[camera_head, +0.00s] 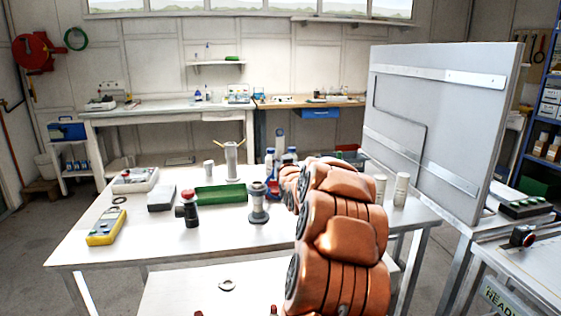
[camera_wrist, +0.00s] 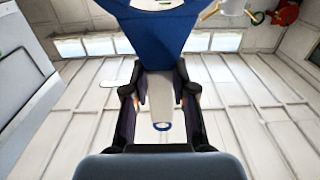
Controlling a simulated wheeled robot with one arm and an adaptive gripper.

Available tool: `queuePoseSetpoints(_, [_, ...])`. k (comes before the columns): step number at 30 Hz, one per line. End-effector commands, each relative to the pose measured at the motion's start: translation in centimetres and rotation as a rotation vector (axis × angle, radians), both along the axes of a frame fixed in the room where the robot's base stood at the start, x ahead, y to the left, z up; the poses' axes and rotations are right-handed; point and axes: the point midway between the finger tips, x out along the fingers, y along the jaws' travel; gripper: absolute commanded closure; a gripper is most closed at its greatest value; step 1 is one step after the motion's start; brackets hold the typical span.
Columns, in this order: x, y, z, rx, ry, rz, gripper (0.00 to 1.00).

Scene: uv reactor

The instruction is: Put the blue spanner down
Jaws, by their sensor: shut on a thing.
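In the wrist view my gripper (camera_wrist: 160,100) is shut, its two dark fingers on either side of a piece that joins a wide blue shape. That shape is the blue spanner (camera_wrist: 158,38), which fills the top middle of the view. A small blue-edged ring (camera_wrist: 162,126) shows below, between the fingers. The spanner is held up, with walls and windows behind it. In the head view my orange arm hides the gripper and spanner, so their height over the table cannot be told.
The white table (camera_head: 130,232) carries a yellow meter (camera_head: 106,227), a black and red valve (camera_head: 190,209), a grey flanged part (camera_head: 259,203), a green block (camera_head: 220,194) and a grey box (camera_head: 161,198). Its front left is mostly bare. A large grey panel (camera_head: 435,120) stands at right.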

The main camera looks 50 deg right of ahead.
Motion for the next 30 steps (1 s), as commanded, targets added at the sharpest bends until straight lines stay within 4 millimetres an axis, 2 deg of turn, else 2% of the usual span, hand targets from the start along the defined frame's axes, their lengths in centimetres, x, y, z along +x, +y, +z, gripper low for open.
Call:
queuePoseSetpoints(5, [0.0,0.0,-0.4,0.0,0.0,0.0,1.0])
queuePoseSetpoints(6, [0.0,0.0,-0.4,0.0,0.0,0.0,0.73])
queuePoseSetpoints(13, [0.0,0.0,-0.3,0.0,0.0,0.001,0.49])
queuePoseSetpoints(25, [-0.1,0.1,0.2,0.001,0.001,0.0,0.49])
queuePoseSetpoints(30, [-1.3,1.0,0.1,0.0,-0.001,0.0,0.49])
